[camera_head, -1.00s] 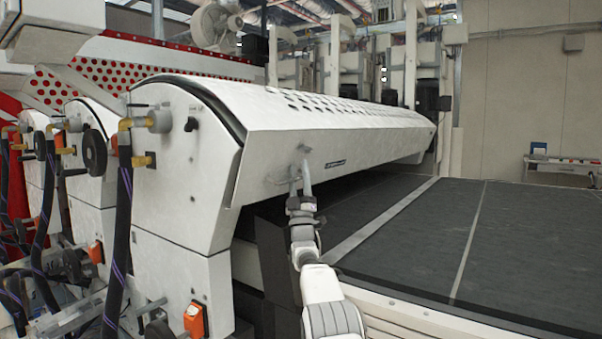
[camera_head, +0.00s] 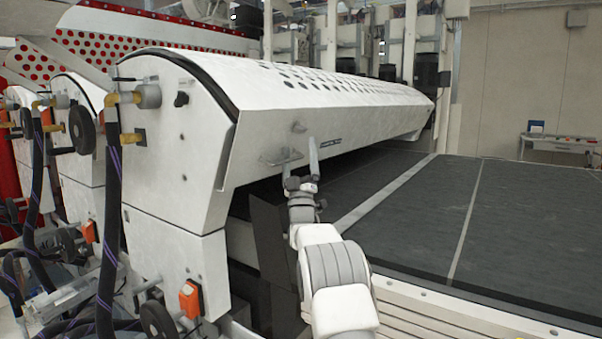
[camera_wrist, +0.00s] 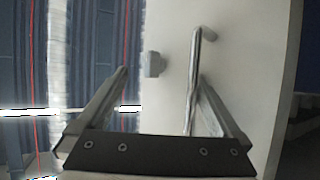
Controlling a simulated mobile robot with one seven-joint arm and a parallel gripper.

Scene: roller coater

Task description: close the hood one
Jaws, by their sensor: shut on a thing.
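The near hood (camera_head: 330,115) is a long white curved cover with rows of dark holes in its top. Its front edge hangs above the dark flat bed, with a dark gap beneath. A metal bar handle (camera_head: 281,158) sits low on its front face near the left end. My gripper (camera_head: 303,162) is at this handle and shut on it. In the wrist view, the handle (camera_wrist: 197,55) runs beside the right finger of my gripper (camera_wrist: 161,74), against the white hood face (camera_wrist: 245,70). The exact finger contact is hard to make out.
The dark flat bed (camera_head: 520,225) stretches right of the hood, with light strips across it. A white end housing (camera_head: 175,180) with hoses and an orange switch (camera_head: 191,298) stands at the left. A small table (camera_head: 560,148) stands far right by the wall.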

